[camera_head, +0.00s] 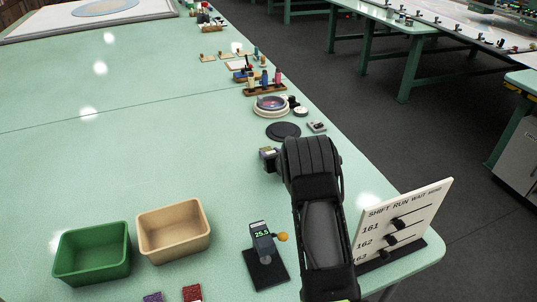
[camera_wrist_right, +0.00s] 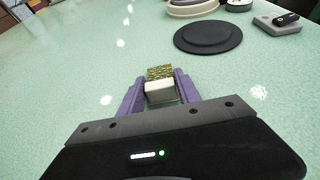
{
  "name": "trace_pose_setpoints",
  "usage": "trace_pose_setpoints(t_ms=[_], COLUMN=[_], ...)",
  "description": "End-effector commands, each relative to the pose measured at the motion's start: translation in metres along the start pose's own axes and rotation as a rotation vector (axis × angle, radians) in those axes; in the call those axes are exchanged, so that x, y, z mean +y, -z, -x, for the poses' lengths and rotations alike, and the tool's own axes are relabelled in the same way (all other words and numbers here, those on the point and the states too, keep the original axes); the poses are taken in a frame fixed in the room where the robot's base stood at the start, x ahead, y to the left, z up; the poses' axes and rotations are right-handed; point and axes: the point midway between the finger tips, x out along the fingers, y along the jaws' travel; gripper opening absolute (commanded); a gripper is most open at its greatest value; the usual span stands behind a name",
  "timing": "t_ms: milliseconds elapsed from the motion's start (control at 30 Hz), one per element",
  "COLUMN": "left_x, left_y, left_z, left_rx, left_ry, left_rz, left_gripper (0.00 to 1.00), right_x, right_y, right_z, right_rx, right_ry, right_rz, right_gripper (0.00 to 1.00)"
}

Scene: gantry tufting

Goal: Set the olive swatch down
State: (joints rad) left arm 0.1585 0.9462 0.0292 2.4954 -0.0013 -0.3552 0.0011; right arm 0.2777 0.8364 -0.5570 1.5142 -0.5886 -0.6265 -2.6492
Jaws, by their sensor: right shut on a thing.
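The olive swatch (camera_wrist_right: 159,73) shows in the right wrist view as a small olive-yellow patterned piece with a pale block face towards the camera. My right gripper (camera_wrist_right: 159,92) has its purple fingers on either side of it and is shut on it. In the head view my right gripper (camera_head: 268,158) is at the end of the dark arm, over the green table near a flat black disc (camera_head: 283,131). I cannot tell whether the swatch touches the table. My left gripper is not in view.
A green bin (camera_head: 92,278), a tan bin (camera_head: 174,252), a small display stand (camera_head: 262,243) and purple and red swatches (camera_head: 192,293) are at the front. A sign board (camera_head: 402,222) stands at right. A round dish (camera_head: 271,106) lies beyond the disc. Table left of my gripper is clear.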

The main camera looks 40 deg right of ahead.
Motion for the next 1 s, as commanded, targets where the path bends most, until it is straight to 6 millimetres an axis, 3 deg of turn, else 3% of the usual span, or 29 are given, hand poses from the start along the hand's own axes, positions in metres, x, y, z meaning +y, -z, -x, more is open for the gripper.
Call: trace_pose_setpoints(t_ms=[400, 767, 1000], left_x=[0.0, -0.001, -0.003], left_y=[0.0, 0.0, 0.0], left_z=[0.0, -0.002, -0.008], left_rx=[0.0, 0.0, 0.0], left_ry=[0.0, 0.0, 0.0], left_rz=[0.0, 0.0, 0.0], left_gripper=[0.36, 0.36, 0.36], right_x=[0.0, 0.001, 0.0], right_y=[0.001, -0.008, -0.046], right_z=[0.0, 0.003, 0.018], right_rx=[0.001, 0.0, -0.004], right_ry=[0.0, -0.001, 0.0], right_rz=[0.0, 0.0, -0.001], right_gripper=[0.0, 0.0, 0.0])
